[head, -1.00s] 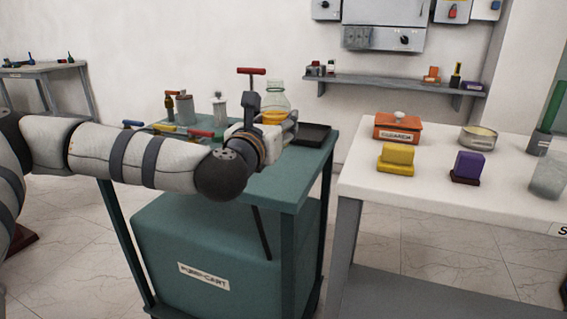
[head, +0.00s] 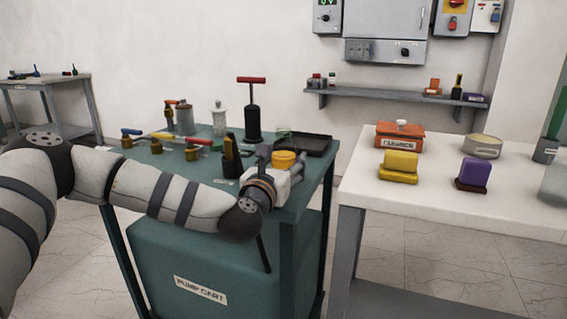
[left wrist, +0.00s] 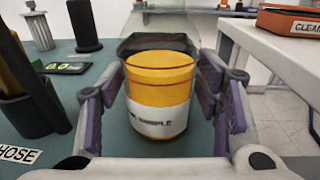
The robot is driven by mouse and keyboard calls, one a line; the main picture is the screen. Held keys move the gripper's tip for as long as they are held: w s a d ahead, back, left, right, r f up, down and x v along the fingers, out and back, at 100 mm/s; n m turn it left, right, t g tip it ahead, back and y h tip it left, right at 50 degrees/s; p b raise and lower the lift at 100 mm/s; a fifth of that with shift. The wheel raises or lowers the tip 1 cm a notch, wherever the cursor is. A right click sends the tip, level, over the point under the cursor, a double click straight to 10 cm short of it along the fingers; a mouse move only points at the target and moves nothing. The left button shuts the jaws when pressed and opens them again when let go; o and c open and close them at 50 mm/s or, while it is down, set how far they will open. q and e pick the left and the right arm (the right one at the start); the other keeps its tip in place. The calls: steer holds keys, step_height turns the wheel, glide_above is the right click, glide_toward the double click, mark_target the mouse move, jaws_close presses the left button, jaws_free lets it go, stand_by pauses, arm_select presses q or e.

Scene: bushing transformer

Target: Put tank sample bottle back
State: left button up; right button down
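The tank sample bottle (head: 285,160) is a clear bottle of yellow-orange liquid, upright at the front right of the pump cart (head: 232,195). In the left wrist view the bottle (left wrist: 160,90) fills the middle, with a white label reading "SAMPLE". My left gripper (head: 284,169) is low over the cart top, its fingers on either side of the bottle. My right gripper is out of view.
A black tray (head: 318,146) lies just behind the bottle. A red-handled pump (head: 252,110), a dark holder (head: 231,158) and several valves stand on the cart. To the right, a white table (head: 365,175) holds an orange box (head: 399,137) and yellow (head: 398,167) and purple (head: 474,173) blocks.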

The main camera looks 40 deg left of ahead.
arm_select(q)
steer(key=shift+r, duration=0.2)
steer(key=shift+s+d+r, duration=0.1)
steer(key=shift+s, duration=0.15)
steer(key=v, duration=1.1)
steer(key=shift+s, duration=0.25)
steer(key=shift+d, duration=0.1)
